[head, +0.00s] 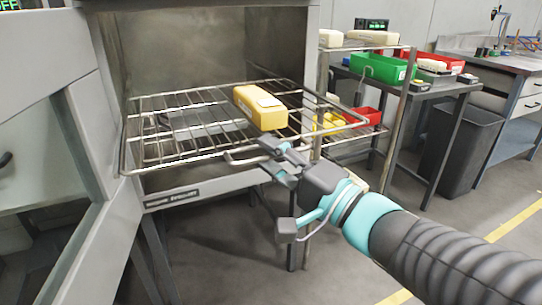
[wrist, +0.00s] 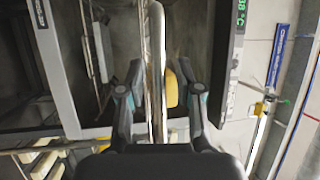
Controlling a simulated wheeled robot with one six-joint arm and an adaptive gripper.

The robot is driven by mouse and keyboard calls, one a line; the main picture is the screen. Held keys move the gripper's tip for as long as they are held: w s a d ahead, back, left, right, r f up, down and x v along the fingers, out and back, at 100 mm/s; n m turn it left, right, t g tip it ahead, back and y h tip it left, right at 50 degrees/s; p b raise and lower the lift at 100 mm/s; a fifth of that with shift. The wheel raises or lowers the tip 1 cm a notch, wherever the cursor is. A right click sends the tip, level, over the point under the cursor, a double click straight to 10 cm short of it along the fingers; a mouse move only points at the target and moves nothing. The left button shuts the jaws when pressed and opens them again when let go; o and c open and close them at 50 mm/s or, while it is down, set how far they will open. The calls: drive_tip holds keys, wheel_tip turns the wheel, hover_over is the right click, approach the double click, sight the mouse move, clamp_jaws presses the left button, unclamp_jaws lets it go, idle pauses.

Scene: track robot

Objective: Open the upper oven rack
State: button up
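The upper oven rack (head: 165,152) is a wire shelf that sticks out through the front opening of the grey oven (head: 205,187). A yellow block (head: 260,107) lies on it, and a small loop handle (head: 240,160) shows at its front edge. My gripper (head: 268,152) is at this front edge, beside the loop. In the wrist view the rack (wrist: 157,50) runs edge-on between the two fingers of my gripper (wrist: 157,82), with gaps showing on both sides. The fingers are apart. The yellow block (wrist: 171,88) shows beside the right finger.
The oven door (head: 90,135) stands open at the left. A shelf frame (head: 402,105) stands close to the right of the oven, with a green bin (head: 378,68) behind it. A dark waste bin (head: 462,150) is farther right. The floor in front is clear.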

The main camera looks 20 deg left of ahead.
drive_tip(key=v, duration=0.7)
drive_tip(key=shift+d, duration=0.2)
idle(0.4)
